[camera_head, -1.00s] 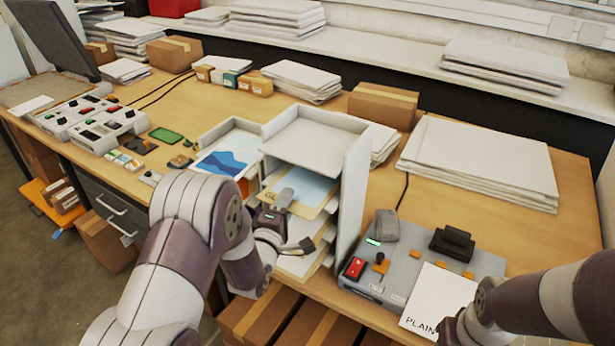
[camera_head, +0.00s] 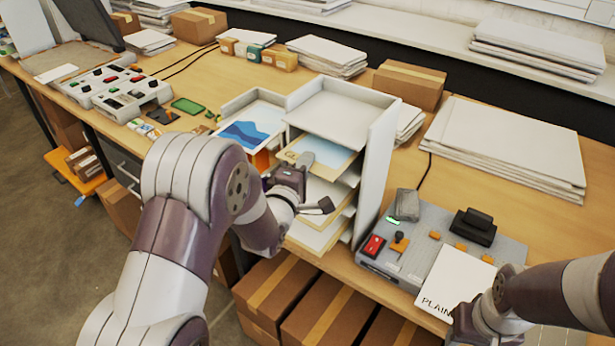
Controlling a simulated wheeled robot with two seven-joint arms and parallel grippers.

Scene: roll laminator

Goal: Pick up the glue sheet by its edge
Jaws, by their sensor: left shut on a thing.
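The glue sheet (camera_head: 328,154), tan-edged with a pale blue middle, lies in the upper slot of the white shelf rack (camera_head: 377,170). Part of its lettering shows at its left corner. My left gripper (camera_head: 312,182) is at the front edge of this sheet, with one finger over its top. It is shut on the sheet; the hand hides part of the front edge. My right gripper (camera_head: 468,322) is at the lower right by a white sheet marked PLAIN (camera_head: 458,283). Its fingertips are hidden, so I cannot tell its state.
More sheets (camera_head: 322,232) sit in the lower slots. A tray with a blue wave picture (camera_head: 245,134) stands left of the rack. The grey laminator (camera_head: 425,238) with a red switch is right of it. Cardboard boxes (camera_head: 330,300) lie below the table edge.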

